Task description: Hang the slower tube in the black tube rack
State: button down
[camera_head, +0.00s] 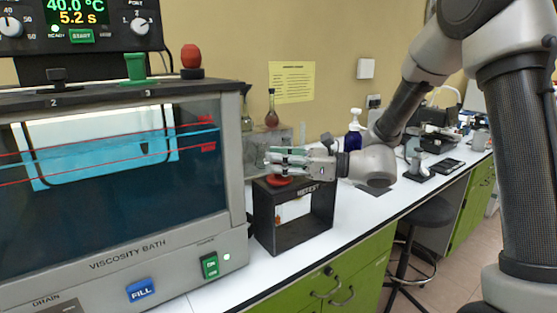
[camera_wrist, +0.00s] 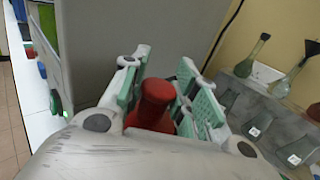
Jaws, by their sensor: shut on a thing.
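The black tube rack (camera_head: 264,224), marked RETEST, stands on the white bench right of the viscosity bath. My gripper (camera_head: 286,160) reaches in from the right, just above the rack's top. It is shut on a red tube holder (camera_wrist: 153,104), which stands between the green finger pads in the wrist view. In the head view the holder's red disc (camera_head: 280,181) shows at the rack's top, below the fingers. I cannot tell whether it rests on the rack. A small red patch shows inside the rack's opening; the tube itself is not clear.
The viscosity bath (camera_head: 120,262) fills the left, with a black holder (camera_head: 58,77) at place 2 and a green holder (camera_head: 135,66) at place 3. Flasks (camera_head: 271,108) stand behind. A blue bottle (camera_head: 353,134) stands behind my arm. The bench front right of the rack is clear.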

jog(key=c, duration=1)
grip_release()
jog(key=shift+c, duration=0.2)
jog(key=v, duration=1.2)
